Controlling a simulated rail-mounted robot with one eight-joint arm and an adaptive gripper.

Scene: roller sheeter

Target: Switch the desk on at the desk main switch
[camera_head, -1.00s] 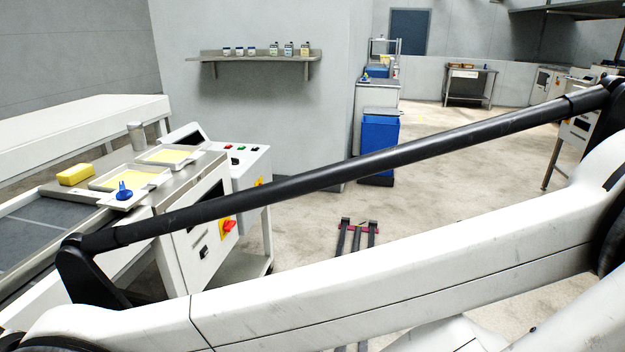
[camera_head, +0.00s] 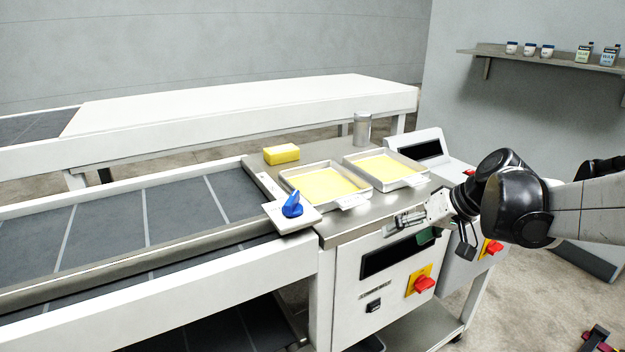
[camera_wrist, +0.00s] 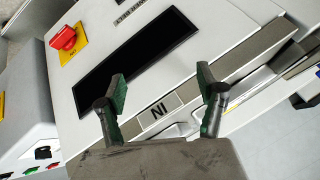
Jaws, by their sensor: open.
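A red rotary knob on a yellow plate (camera_head: 420,284) is on the desk's white front panel, below and right of a dark window (camera_head: 394,255). A similar red knob on yellow (camera_head: 491,248) is on the unit to the right. I cannot tell from labels which is the desk main switch. The wrist view shows one red knob on yellow (camera_wrist: 66,39) at upper left, beside the dark window. My gripper (camera_head: 404,219) is at the desk's front top edge, above the window and apart from both knobs. Its fingers (camera_wrist: 162,80) are spread and empty.
Two trays with yellow contents (camera_head: 327,184) (camera_head: 385,168), a yellow block (camera_head: 281,154) and a metal canister (camera_head: 362,128) stand on the desk top. A blue handle (camera_head: 292,205) sits on a white plate.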

